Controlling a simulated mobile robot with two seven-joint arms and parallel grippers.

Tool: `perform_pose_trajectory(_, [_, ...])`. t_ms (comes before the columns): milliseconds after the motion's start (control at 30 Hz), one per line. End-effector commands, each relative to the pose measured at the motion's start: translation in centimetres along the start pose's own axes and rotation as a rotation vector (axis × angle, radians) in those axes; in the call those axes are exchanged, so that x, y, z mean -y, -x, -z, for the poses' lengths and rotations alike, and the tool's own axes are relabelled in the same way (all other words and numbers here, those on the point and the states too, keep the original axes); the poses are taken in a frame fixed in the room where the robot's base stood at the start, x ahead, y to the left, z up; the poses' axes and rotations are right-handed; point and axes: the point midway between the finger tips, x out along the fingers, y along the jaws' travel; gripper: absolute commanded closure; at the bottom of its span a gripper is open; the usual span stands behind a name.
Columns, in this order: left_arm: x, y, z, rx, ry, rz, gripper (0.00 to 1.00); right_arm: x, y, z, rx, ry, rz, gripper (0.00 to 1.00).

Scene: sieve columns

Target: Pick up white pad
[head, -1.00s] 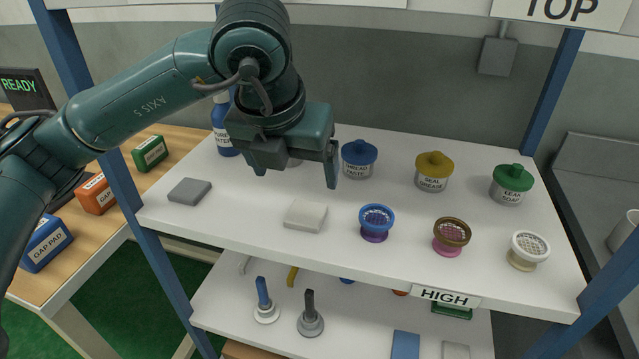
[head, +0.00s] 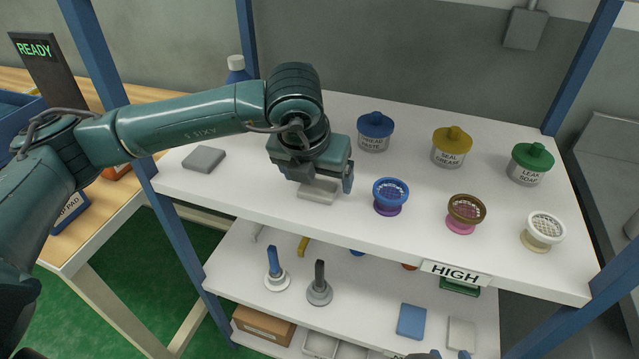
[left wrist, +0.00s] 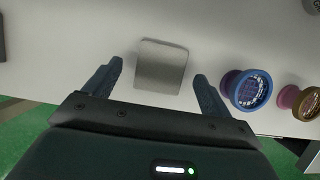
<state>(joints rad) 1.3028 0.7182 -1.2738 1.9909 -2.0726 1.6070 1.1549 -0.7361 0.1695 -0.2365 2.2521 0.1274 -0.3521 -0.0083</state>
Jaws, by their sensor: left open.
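The white pad (head: 317,194) lies flat on the top shelf, near its front edge, partly hidden under my left gripper (head: 318,180). In the left wrist view the pad (left wrist: 162,66) shows between the two spread fingers of my left gripper (left wrist: 159,72), with a gap on each side. That gripper is open and empty, low over the pad; I cannot tell its exact height. Only a small dark part of what seems to be my right gripper (head: 448,355) shows at the bottom edge of the head view; its jaws cannot be made out.
A blue sieve column (head: 390,196) stands close right of the pad, with brown (head: 466,213) and white (head: 543,230) ones beyond. Lidded jars (head: 375,132) stand behind. A grey pad (head: 204,159) lies to the left. Blue posts (head: 115,75) frame the shelf.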

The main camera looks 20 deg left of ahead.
Motion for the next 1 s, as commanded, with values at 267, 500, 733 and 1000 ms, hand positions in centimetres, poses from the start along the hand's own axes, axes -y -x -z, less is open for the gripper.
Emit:
perform_pose_trajectory(267, [0.06, -1.13, 0.02, 0.001, -0.001, 0.002, 0.16, 0.07, -0.07, -0.15, 0.004, -0.002, 0.002, 0.64])
perform_pose_trajectory(500, [0.06, -1.09, 0.02, 0.001, -0.001, 0.002, 0.29, 0.06, -0.16, -0.12, 0.003, -0.002, 0.002, 0.64])
perform_pose_trajectory(733, [0.07, -1.08, 0.02, 0.001, -0.001, 0.002, 0.48, 0.06, -0.18, -0.09, 0.002, -0.002, 0.002, 0.64])
perform_pose_trajectory(1000, [0.06, -1.07, 0.01, 0.001, -0.001, 0.002, 0.64, 0.05, -0.18, -0.06, 0.001, -0.001, 0.002, 0.64])
